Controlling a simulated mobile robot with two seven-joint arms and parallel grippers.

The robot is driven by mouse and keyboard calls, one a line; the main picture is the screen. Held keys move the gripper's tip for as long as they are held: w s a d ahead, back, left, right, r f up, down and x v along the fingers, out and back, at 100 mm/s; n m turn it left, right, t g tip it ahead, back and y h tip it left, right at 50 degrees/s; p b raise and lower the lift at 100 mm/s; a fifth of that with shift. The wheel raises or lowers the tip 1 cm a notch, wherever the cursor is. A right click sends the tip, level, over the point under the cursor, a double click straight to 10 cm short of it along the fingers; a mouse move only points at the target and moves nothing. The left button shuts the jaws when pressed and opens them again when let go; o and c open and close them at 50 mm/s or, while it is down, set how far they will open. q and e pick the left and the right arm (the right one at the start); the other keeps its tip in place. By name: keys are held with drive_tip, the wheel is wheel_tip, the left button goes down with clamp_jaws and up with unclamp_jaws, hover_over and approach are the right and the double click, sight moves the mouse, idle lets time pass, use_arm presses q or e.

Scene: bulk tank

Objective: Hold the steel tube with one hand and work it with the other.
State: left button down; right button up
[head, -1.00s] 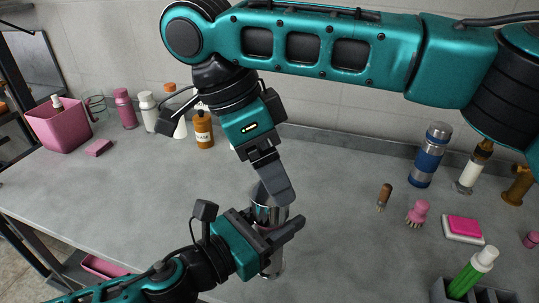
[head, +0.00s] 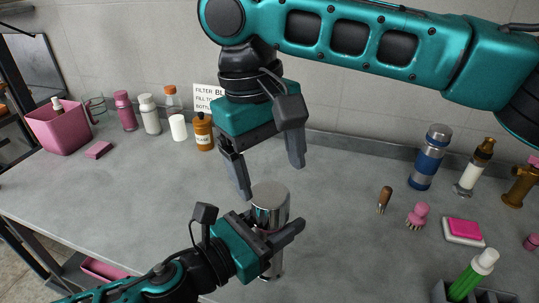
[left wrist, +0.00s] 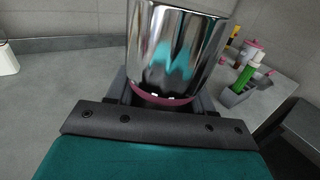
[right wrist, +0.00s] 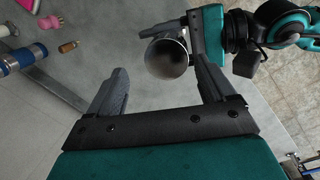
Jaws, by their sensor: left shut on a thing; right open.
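The steel tube (head: 269,199) is shiny, round and upright. My left gripper (head: 272,236) is shut around it below its upper part. The left wrist view shows the tube (left wrist: 176,50) close up in the jaws, with a pinkish band low on it. My right gripper (head: 270,176) is open and empty, pointing down just above the tube's top. In the right wrist view, the tube's round, hollow-looking end (right wrist: 167,59) lies beyond and between the spread fingers, apart from them.
A pink bin (head: 60,130) and several bottles stand back left before the wall. The middle of the grey counter is clear.

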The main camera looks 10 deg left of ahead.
sight(270, 194)
drive_tip(key=n, duration=0.3)
drive_tip(key=shift+r+n, duration=0.15)
drive_tip(key=shift+n, duration=0.25)
drive_tip(key=n, duration=0.3)
drive_tip(key=shift+r+n+y, duration=0.1)
drive_tip(key=shift+n+y, duration=0.3)
drive_tip(key=n, duration=0.5)
drive_tip(key=shift+r+y, duration=0.2)
drive_tip(key=shift+y, duration=0.1)
drive_tip(key=n, duration=0.3)
drive_tip(key=shift+r+n, duration=0.15)
drive_tip(key=shift+n, duration=0.25)
drive_tip(key=shift+f, duration=4)
drive_tip(key=shift+c, duration=0.2)
